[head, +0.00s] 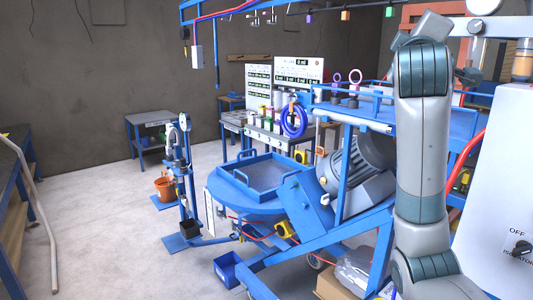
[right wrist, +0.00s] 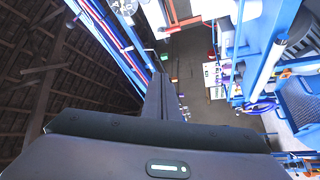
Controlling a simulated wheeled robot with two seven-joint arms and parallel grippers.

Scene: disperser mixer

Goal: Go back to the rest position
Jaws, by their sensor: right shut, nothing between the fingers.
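My right arm (head: 422,140) stands raised at the right of the head view, bent over at its top. Its gripper cannot be made out in that view. In the right wrist view my right gripper (right wrist: 163,80) shows as one narrow grey form, its fingers together with nothing between them. It points into open air, with the room tilted behind it. My left gripper and left arm are in neither view.
A blue machine frame with a round platform (head: 243,200) and a grey motor (head: 352,165) stands beside my right arm. A white cabinet with an isolator switch (head: 522,248) is at the right. A blue overhead rail (head: 240,14) crosses above. The left floor is largely clear.

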